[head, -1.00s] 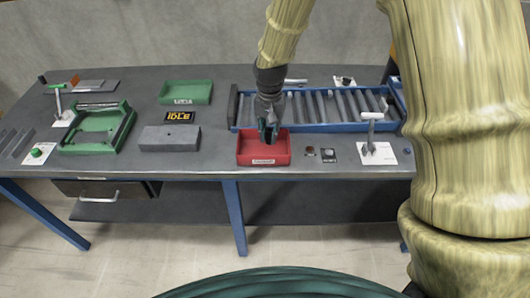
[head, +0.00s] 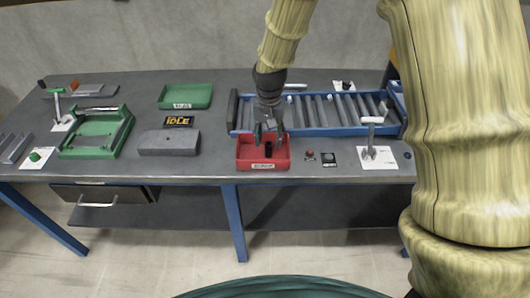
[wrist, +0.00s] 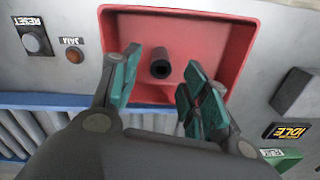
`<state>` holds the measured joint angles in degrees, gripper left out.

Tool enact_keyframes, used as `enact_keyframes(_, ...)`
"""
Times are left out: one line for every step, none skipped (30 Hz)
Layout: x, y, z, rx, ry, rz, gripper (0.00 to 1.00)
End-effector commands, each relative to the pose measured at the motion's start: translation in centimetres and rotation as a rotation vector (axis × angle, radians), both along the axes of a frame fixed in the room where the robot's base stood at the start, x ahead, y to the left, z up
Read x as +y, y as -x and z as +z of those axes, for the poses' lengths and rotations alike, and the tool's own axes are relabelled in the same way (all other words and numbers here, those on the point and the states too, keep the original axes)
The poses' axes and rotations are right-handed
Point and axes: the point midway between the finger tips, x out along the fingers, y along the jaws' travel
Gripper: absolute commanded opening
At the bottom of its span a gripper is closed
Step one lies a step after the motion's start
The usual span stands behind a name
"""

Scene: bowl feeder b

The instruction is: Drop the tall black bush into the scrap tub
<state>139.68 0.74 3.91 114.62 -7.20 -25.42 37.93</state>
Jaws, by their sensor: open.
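The tall black bush (wrist: 160,66) is a small dark hollow cylinder. In the wrist view it is inside the red scrap tub (wrist: 215,28), over the tub floor between my finger pads and apart from both. I cannot tell whether it touches the floor. In the head view the bush (head: 268,149) shows as a dark upright shape within the red tub (head: 245,163). My gripper (head: 269,140) is open, with its green fingertips (wrist: 155,88) spread at the tub, and holds nothing.
A blue roller conveyor (head: 320,110) lies behind the tub. A grey block (head: 168,143) and a black IDLE display (head: 180,121) are to its left. A green tray (head: 185,97) and a green fixture (head: 97,132) stand farther left. A lever on a white plate (head: 374,156) is at right.

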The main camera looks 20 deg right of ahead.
Motion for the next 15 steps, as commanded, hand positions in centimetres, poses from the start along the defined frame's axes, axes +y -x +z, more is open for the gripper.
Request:
enact_keyframes(0.0,-0.1,0.6,-0.002,0.0,0.0,0.45)
enact_keyframes(0.0,-0.1,1.0,-0.004,0.0,0.0,0.45)
enact_keyframes(0.0,-0.1,1.5,-0.005,-0.001,0.0,0.45)
enact_keyframes(0.0,-0.1,1.9,-0.004,0.0,0.0,0.45)
enact_keyframes(0.0,-0.1,2.4,-0.004,0.0,0.0,0.45)
enact_keyframes(0.0,-0.1,3.1,-0.005,-0.001,0.0,0.45)
enact_keyframes(0.0,-0.1,3.7,-0.005,-0.001,0.0,0.45)
enact_keyframes(0.0,-0.1,4.1,-0.005,-0.001,-0.001,0.45)
enact_keyframes(0.0,-0.1,4.9,-0.004,0.0,0.0,0.45)
enact_keyframes(0.0,-0.1,5.4,-0.005,-0.001,0.0,0.45)
enact_keyframes(0.0,-0.1,5.9,-0.005,-0.001,0.0,0.45)
enact_keyframes(0.0,-0.1,6.6,-0.004,0.0,0.0,0.45)
enact_keyframes(0.0,-0.1,7.1,-0.005,-0.001,-0.001,0.45)
enact_keyframes(-0.1,-0.1,7.6,-0.004,0.0,0.0,0.45)
enact_keyframes(0.0,-0.1,8.2,-0.004,0.0,0.0,0.45)
